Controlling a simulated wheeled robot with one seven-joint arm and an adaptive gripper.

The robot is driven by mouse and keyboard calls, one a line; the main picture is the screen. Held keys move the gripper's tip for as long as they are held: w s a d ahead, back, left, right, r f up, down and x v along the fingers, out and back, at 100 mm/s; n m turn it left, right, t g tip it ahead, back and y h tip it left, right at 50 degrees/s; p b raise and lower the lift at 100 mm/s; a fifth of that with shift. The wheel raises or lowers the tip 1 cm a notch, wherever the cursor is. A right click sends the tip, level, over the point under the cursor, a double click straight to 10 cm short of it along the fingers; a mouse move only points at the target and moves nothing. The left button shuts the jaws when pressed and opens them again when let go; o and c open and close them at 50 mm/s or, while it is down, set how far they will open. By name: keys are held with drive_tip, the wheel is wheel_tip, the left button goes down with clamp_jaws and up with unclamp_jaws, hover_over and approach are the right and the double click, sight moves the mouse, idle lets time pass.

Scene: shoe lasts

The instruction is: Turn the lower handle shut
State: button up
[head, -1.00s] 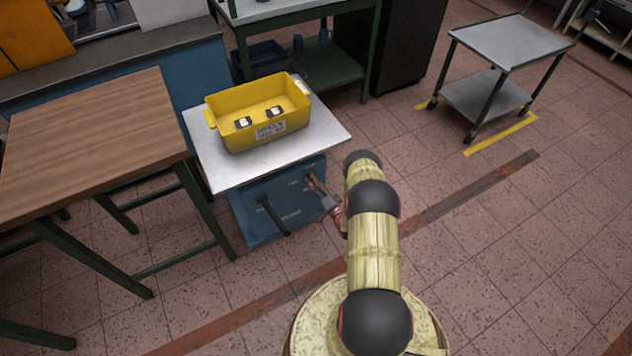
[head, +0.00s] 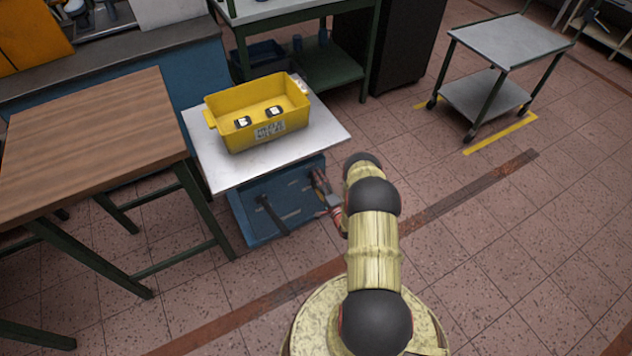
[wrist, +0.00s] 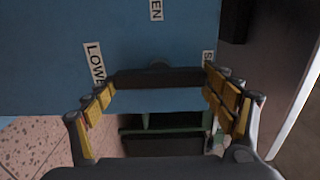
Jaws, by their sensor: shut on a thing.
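The blue cabinet front (head: 285,205) stands below a grey top, and one dark lever handle (head: 270,214) sticks out at its left. My gripper (head: 324,190) is at the right part of this front. In the wrist view, the dark bar of the lower handle (wrist: 158,77) spans between the fingertips of my gripper (wrist: 160,90), which is shut on it. A partly covered label reading "LOWE" (wrist: 93,62) is left of the bar. A label ending in "EN" (wrist: 156,9) is above it. A label starting with "S" (wrist: 208,57) is at its right end, mostly hidden.
A yellow bin (head: 258,113) with two small items stands on the grey top (head: 210,165). A wooden table (head: 90,140) is close on the left. A grey trolley (head: 510,45) stands at the back right. The floor to the right is clear.

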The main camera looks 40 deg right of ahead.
idle(0.3)
drive_tip(key=o, duration=1.1)
drive_tip(key=v, duration=1.2)
drive_tip(key=shift+f, duration=0.15)
